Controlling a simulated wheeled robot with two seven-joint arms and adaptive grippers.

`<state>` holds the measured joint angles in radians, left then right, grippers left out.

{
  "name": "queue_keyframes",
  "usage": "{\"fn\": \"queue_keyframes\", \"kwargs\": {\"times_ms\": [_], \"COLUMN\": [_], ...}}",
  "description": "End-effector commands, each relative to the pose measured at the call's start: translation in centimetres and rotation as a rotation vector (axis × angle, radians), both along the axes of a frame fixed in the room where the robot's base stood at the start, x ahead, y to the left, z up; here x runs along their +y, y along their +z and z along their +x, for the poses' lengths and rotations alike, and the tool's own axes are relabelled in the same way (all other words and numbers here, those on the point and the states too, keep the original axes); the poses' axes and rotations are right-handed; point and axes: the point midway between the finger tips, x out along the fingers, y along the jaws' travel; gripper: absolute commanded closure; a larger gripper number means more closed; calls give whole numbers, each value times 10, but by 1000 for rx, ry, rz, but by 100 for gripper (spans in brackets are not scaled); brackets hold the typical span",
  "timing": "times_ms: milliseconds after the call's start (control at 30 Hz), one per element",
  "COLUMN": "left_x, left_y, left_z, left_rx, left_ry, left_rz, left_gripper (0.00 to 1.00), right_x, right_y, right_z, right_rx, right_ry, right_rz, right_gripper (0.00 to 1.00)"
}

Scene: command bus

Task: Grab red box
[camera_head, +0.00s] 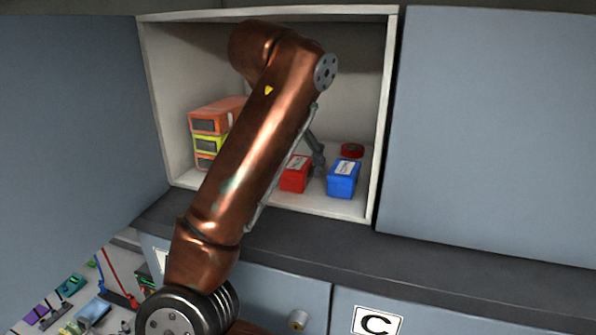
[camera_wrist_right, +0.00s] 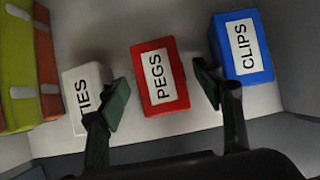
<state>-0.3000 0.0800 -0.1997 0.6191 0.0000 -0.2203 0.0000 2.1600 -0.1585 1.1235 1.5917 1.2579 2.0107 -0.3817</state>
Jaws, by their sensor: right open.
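The red box (camera_head: 296,174) stands on the floor of the open cabinet, partly hidden by my right arm in the head view. In the right wrist view the red box (camera_wrist_right: 160,78) has a white label reading PEGS. My right gripper (camera_wrist_right: 162,97) is open and empty of any hold, with one finger to each side of the red box's near part. The left finger is close to the white box, the right finger close to the blue box. In the head view only part of the right gripper (camera_head: 317,160) shows. My left gripper is not in view.
A blue box (camera_wrist_right: 243,45) labelled CLIPS stands right of the red one, a white box (camera_wrist_right: 88,92) left of it. Orange and yellow-green cases (camera_head: 210,122) are stacked at the cabinet's left. A round red object (camera_head: 352,150) lies behind the blue box. Cabinet walls (camera_head: 384,120) bound the space.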

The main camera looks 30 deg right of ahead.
Motion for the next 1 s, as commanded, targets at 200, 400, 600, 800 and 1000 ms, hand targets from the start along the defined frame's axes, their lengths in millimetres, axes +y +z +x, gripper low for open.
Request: {"fn": "queue_keyframes", "kwargs": {"times_ms": [200, 400, 600, 800, 1000], "left_x": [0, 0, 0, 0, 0], "left_y": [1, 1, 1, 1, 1], "left_z": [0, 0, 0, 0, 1], "left_rx": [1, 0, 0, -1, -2], "left_ry": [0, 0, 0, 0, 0], "left_rz": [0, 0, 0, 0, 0], "left_gripper": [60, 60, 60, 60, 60], "right_x": [-7, -7, -8, -8, -8], "right_y": [-17, -17, -17, -17, -17], "right_z": [6, 7, 6, 6, 6], "right_rx": [0, -1, -2, -1, -1], "right_ry": [-1, 0, -1, -1, -1], "right_rz": [-1, -2, -1, -2, -2], "right_gripper": [40, 40, 53, 67, 80]}}
